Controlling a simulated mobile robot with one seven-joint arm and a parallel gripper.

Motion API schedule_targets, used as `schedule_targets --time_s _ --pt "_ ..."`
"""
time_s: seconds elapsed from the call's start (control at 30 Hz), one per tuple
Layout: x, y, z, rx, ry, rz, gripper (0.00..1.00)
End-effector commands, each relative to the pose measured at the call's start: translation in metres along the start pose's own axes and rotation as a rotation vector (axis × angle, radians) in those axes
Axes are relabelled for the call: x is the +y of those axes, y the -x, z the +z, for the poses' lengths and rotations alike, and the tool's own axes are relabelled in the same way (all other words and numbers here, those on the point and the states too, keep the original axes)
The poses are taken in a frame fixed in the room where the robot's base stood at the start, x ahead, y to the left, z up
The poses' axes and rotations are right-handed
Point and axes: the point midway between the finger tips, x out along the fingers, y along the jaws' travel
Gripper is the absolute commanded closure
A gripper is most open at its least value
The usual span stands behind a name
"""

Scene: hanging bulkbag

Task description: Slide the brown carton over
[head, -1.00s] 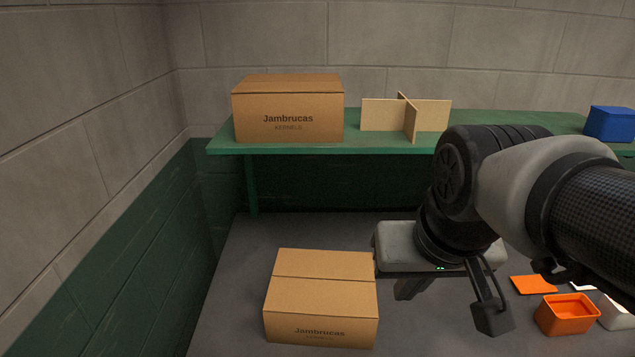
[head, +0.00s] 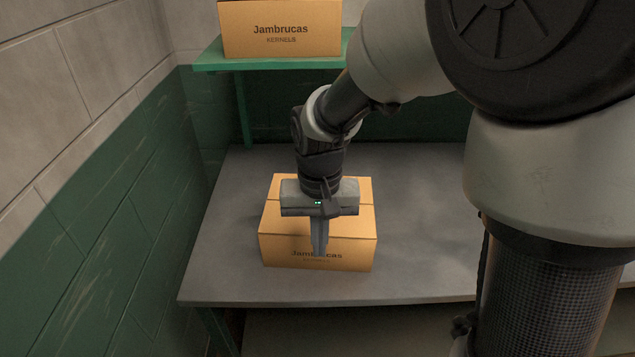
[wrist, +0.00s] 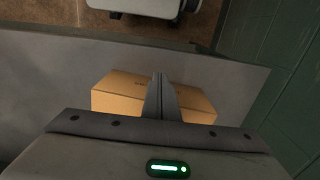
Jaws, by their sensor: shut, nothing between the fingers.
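A closed brown carton (head: 275,250) marked Jambrucas Kernels sits on the grey tabletop (head: 420,270), near its front edge. It also shows in the wrist view (wrist: 115,98), partly covered by my fingers and gripper body. A similar Jambrucas carton (head: 280,30) stands on the green shelf (head: 215,62) behind, its top cut off by the picture. My gripper (head: 320,252) points down with its fingers together and empty, over the lower carton. The fingers (wrist: 160,80) cross the carton in the wrist view. I cannot tell whether they touch it.
A green and grey block wall (head: 90,210) runs along the left side. The tabletop is bare to the left and right of the lower carton. The shelf edge overhangs the table's back. A lower board (head: 300,330) shows beneath the tabletop.

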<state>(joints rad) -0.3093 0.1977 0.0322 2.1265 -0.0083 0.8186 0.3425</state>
Motion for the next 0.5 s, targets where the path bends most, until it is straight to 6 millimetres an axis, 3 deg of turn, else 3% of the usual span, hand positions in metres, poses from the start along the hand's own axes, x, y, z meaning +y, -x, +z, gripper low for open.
schedule_targets --time_s 0.03,0.2,0.3,0.5 --pt "0.0 -0.014 0.001 -0.005 0.0 0.002 1.0" --pt "0.0 -0.048 0.001 -0.004 0.0 0.001 1.0" --pt "0.0 -0.043 -0.02 0.002 -0.001 -0.001 1.0" --pt "0.0 -0.043 -0.037 0.001 0.0 0.0 1.0"
